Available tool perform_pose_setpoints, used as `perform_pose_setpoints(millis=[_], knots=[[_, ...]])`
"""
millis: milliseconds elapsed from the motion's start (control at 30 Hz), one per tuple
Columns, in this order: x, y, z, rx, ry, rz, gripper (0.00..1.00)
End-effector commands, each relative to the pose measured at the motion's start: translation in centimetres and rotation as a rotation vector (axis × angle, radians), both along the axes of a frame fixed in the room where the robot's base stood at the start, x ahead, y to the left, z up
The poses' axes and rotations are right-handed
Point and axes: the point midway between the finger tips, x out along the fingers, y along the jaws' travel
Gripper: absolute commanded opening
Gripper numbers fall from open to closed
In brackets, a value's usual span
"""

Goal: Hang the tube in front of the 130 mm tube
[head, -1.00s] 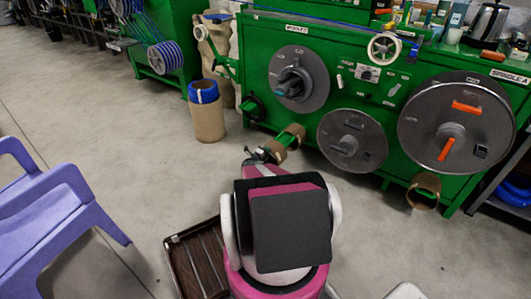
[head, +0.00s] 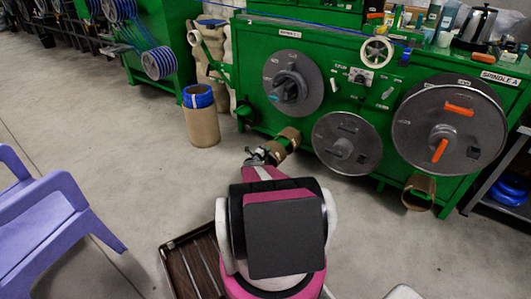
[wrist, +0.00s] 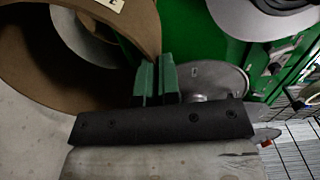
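Two short brown cardboard tubes sit one before the other at a green peg on the machine: the rear tube (head: 290,134) is nearer the green panel, the front tube (head: 277,151) is at the peg's outer end. My gripper (head: 258,156) is at the front tube's left side. In the wrist view, a brown tube wall (wrist: 148,22) curves down to my gripper's green fingertips (wrist: 157,78), which are close together and look shut on its edge. The exact contact is partly hidden. I cannot read the tube sizes.
The green machine (head: 235,45) carries large grey spindle discs (head: 448,125). Another brown tube (head: 419,192) hangs low at the right. A standing cardboard tube with a blue top (head: 201,125) is on the floor. A purple chair (head: 50,225) stands left; the floor between is clear.

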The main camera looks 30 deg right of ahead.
Motion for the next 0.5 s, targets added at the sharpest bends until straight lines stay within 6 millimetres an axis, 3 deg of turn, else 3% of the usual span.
perform_pose_setpoints(millis=[500], knots=[[1.1, -2.5, 0.0, 0.0, 0.0, 0.0, 0.0]])
